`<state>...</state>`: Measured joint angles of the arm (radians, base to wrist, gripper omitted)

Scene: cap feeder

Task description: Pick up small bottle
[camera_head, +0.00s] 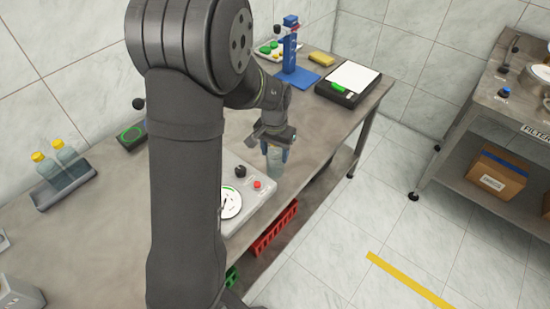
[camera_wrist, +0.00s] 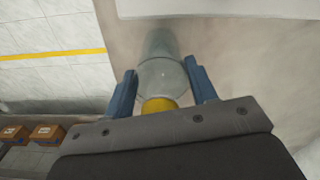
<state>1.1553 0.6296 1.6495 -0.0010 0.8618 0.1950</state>
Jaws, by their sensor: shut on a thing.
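The small bottle (camera_wrist: 160,75) is clear with a yellow cap, and in the wrist view it stands between the two blue fingers. My gripper (camera_wrist: 161,67) is shut on its body, with the cap toward the palm. In the head view, my gripper (camera_head: 276,147) points down near the front edge of the bench, with the pale bottle (camera_head: 276,160) below it. I cannot tell whether the bottle's base touches the bench.
A tray (camera_head: 65,191) with two yellow-capped bottles sits at the bench's left. A control panel with a dial (camera_head: 231,203) lies beside my gripper. A blue stand (camera_head: 291,50) and a black scale (camera_head: 348,83) are farther back. Red crate (camera_head: 274,230) sits below.

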